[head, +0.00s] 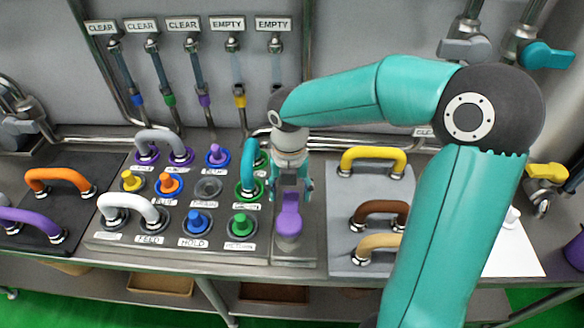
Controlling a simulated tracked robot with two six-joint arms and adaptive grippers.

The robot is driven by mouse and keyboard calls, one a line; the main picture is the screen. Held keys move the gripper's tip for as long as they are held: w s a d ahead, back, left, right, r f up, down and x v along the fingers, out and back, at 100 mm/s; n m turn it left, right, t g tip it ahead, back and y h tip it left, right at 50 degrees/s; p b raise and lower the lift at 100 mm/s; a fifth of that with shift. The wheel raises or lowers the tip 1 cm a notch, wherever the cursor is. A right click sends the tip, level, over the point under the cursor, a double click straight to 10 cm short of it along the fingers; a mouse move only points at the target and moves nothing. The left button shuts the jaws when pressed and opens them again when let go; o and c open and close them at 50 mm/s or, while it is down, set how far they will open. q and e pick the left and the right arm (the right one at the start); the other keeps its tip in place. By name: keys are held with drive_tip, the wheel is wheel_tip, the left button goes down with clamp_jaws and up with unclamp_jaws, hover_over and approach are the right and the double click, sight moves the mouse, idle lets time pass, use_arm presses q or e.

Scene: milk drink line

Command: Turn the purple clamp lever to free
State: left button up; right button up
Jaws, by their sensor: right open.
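The purple clamp lever (289,222) is on a narrow metal plate near the front middle of the bench. Its broad rounded end points toward the front edge. My right gripper (291,192) points down over the lever's rear part, its open fingers on either side of it. I cannot tell whether the fingers touch the lever. My left gripper is not in view.
Left of the lever is a panel (95,242) with colored knobs and a teal handle (248,165) close to my gripper. Right is a grey board with yellow (373,154), brown (380,208) and tan (377,243) handles. Pipes run along the back wall.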

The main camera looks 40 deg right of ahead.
sight(290, 199)
wheel_tip(290, 199, up, 10)
idle(0.4)
idle(0.4)
